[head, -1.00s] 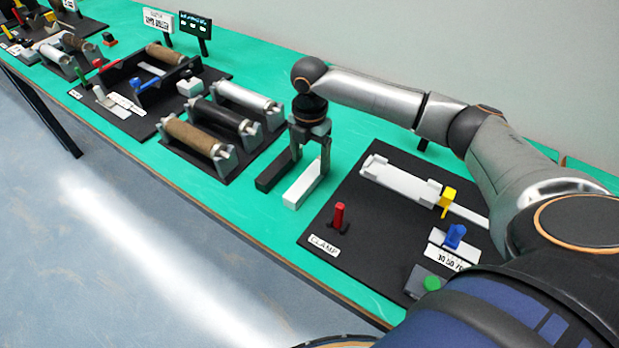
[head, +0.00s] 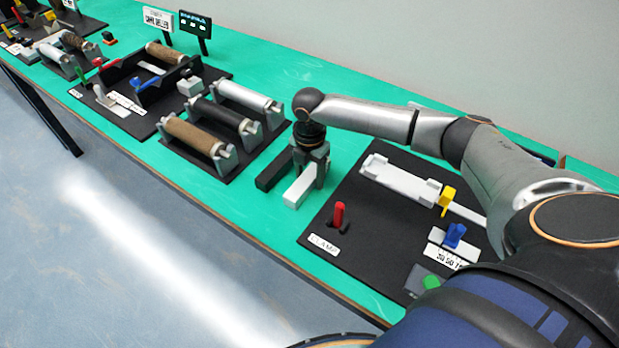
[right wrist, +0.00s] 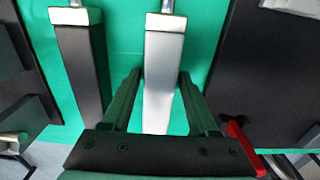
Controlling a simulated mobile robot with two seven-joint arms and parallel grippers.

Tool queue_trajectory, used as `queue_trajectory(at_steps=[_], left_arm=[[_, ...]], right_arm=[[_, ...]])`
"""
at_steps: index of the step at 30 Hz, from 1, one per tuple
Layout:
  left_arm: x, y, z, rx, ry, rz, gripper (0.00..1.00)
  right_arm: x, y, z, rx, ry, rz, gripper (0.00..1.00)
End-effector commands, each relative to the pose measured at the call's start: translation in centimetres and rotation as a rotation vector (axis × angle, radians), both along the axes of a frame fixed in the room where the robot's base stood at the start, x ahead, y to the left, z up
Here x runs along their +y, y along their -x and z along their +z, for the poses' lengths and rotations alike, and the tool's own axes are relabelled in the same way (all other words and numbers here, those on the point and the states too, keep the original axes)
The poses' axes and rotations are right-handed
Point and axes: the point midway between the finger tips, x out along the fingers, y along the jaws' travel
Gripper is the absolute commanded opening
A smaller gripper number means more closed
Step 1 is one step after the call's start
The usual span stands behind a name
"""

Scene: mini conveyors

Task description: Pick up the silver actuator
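The silver actuator (head: 298,190) is a pale rectangular bar lying on the green table, beside a similar black bar. My right gripper (head: 311,172) is down over the far part of the silver bar. In the right wrist view, the silver actuator (right wrist: 164,75) runs between the two dark fingers of my right gripper (right wrist: 160,75). The fingers are apart, with a narrow green gap showing on the left side; the right fingertip is very close to the bar's edge. Whether either tip touches is unclear. My left gripper is not in view.
The black bar (head: 273,170) lies just left of the silver one, also in the right wrist view (right wrist: 82,60). A black clamp board (head: 375,245) with red, yellow and blue levers is at right. A roller board (head: 190,160) is at left.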

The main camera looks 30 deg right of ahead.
Motion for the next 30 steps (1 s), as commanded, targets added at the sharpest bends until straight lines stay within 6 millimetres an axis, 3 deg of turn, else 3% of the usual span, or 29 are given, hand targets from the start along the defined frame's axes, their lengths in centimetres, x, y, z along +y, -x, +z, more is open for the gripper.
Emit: queue_trajectory(at_steps=[2, 15, 30], left_arm=[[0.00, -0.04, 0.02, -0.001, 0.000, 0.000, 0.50], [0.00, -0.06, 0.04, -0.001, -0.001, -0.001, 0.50], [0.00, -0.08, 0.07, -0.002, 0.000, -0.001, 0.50]], right_arm=[[-0.01, 0.00, 0.02, 0.000, 0.000, 0.000, 0.50], [-0.04, 0.01, 0.04, 0.000, 0.000, -0.001, 0.00], [-0.04, -0.06, 0.14, -0.002, 0.000, -0.001, 0.00]])
